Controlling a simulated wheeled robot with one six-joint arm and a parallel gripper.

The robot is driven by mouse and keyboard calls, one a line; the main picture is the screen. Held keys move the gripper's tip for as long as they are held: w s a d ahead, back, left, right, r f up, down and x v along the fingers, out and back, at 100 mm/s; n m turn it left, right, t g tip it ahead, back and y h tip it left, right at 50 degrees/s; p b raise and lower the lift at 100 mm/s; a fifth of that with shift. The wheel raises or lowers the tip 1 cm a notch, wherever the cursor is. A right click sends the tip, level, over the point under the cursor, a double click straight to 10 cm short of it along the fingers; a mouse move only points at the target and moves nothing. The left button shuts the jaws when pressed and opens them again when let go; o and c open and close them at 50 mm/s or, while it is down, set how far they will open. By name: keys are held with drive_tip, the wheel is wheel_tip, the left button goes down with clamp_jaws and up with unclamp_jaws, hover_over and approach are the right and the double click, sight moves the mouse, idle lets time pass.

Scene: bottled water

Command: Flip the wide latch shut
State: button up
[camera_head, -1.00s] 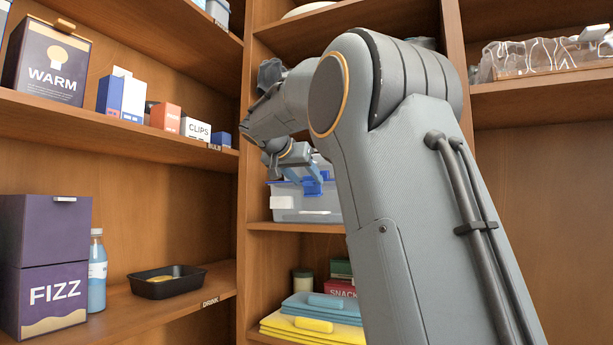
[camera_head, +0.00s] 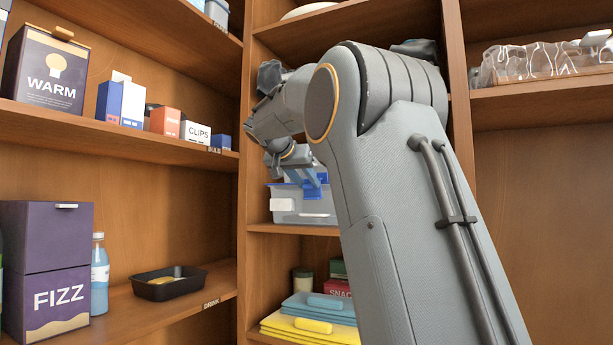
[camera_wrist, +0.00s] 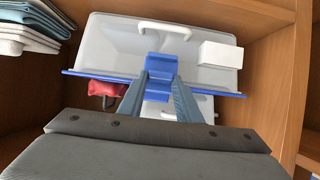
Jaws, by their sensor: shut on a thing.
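A translucent storage box with a blue rim stands on a shelf; its front wall (camera_head: 287,205) shows in the head view, partly behind my arm. In the wrist view its pale body (camera_wrist: 115,42) fills the upper middle. The wide blue latch (camera_wrist: 158,66) is at the middle of the blue rim; it also shows in the head view (camera_head: 313,190). My gripper (camera_wrist: 160,86) is shut on the latch, one finger on each side. Its fingers also show in the head view (camera_head: 308,177). Whether the latch is seated is unclear.
A white block (camera_wrist: 220,56) sits on the box beside the latch. Folded cloths (camera_wrist: 28,28) lie at upper left in the wrist view. Blue and yellow packs (camera_head: 318,308) lie on the shelf below. A wooden upright (camera_wrist: 288,85) stands close at the right.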

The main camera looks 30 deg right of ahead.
drive_tip(key=p, duration=0.2)
drive_tip(key=g+y+p, duration=0.1)
drive_tip(key=p, duration=0.1)
drive_tip(key=shift+w+d+r, duration=0.2)
drive_tip(key=shift+d+r, duration=0.15)
drive_tip(key=shift+f+p, duration=0.1)
drive_tip(key=shift+p, duration=0.35)
drive_tip(key=o, duration=1)
drive_tip(key=shift+o, duration=0.2)
drive_tip(key=b+v, duration=0.2)
drive_tip(key=v, duration=0.5)
drive_tip(key=shift+a+r+b, duration=0.15)
drive_tip(key=shift+r+b, duration=0.2)
drive_tip(key=shift+b, duration=0.05)
drive_tip(key=shift+s, duration=0.1)
